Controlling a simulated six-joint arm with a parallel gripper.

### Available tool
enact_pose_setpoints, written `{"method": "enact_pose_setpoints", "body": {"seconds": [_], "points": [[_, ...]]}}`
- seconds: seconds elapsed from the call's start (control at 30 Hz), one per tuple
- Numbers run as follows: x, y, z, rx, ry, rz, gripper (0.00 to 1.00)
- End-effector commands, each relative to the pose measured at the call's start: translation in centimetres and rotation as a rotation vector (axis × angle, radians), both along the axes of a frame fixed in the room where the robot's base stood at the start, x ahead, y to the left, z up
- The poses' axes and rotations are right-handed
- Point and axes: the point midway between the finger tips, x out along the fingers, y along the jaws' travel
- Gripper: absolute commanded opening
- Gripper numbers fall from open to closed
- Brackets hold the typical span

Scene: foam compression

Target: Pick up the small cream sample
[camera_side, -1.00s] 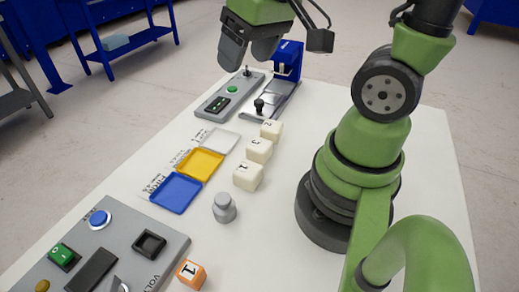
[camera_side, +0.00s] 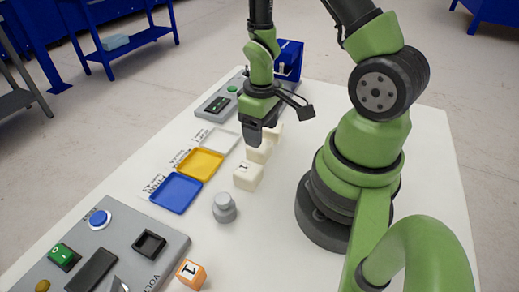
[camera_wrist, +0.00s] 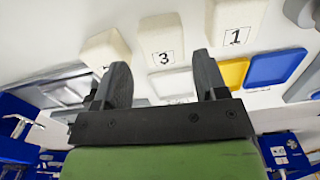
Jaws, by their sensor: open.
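Three cream foam blocks stand in a row on the white table. In the side view, the near block marked 1 (camera_side: 248,176) is clear, the middle block (camera_side: 260,153) shows just below my gripper (camera_side: 256,141), and the far block (camera_side: 276,132) is partly hidden behind it. Nothing is held. Which block is smallest is hard to tell.
Blue (camera_side: 176,193), yellow (camera_side: 200,164) and white (camera_side: 221,140) trays lie left of the blocks. A grey weight (camera_side: 224,207) stands nearer the camera, with an orange cube (camera_side: 191,274) and a control panel (camera_side: 105,250).

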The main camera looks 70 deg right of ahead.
Motion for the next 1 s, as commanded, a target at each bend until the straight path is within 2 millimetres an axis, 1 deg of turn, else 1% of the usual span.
{"method": "enact_pose_setpoints", "body": {"seconds": [0.17, 0.4, 0.5, 0.63, 0.83, 0.87, 0.9, 0.97, 1.0], "points": [[0.0, 0.1, -1.0, 0.001, 0.002, -0.001, 0.66], [0.3, 0.2, -4.0, 0.001, 0.003, -0.001, 0.66], [0.3, 0.2, -5.0, 0.001, 0.003, -0.001, 0.66], [0.3, 0.2, -5.6, 0.001, 0.000, -0.002, 0.66], [0.4, 0.2, -5.6, 0.000, -0.001, -0.002, 0.66], [0.4, 0.2, -5.6, 0.000, -0.001, -0.002, 0.64], [0.4, 0.2, -5.6, 0.000, -0.001, -0.002, 0.54], [0.4, 0.2, -5.6, 0.001, -0.001, -0.002, 0.41], [0.4, 0.2, -5.6, 0.001, -0.001, -0.002, 0.32]]}}
